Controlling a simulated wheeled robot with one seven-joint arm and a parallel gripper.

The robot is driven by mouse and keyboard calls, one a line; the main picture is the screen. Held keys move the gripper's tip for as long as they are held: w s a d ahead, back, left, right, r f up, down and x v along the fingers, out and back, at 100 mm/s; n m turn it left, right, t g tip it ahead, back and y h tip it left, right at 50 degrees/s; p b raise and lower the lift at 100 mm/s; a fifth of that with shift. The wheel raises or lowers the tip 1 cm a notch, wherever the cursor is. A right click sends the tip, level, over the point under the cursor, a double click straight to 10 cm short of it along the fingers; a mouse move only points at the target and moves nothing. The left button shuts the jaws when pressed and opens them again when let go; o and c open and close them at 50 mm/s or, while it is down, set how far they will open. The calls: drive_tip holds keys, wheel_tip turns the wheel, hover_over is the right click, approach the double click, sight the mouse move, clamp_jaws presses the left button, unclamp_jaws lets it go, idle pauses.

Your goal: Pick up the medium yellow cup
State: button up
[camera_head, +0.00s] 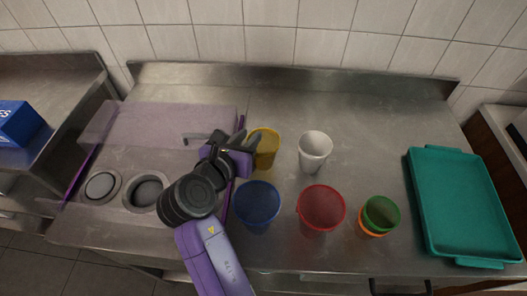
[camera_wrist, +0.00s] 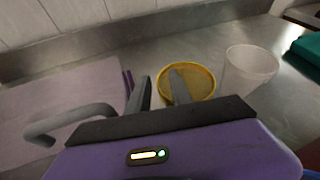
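The yellow cup (camera_head: 267,150) stands upright on the steel counter, just right of my gripper (camera_head: 246,140) in the head view. In the wrist view the yellow cup (camera_wrist: 198,78) lies just beyond my gripper (camera_wrist: 159,80). I cannot tell whether either finger touches the cup. My gripper hides part of the cup's lower side.
A white cup (camera_head: 315,148) stands right of the yellow one. Blue (camera_head: 257,205) and red (camera_head: 321,208) cups are in front. A green cup (camera_head: 381,213) sits in an orange one (camera_head: 371,232). A teal tray (camera_head: 416,200) is at right. A lid with a handle (camera_head: 150,120) is left.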

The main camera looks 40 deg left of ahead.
clamp_jaws()
drive_tip(key=shift+f, duration=0.1)
idle(1.1)
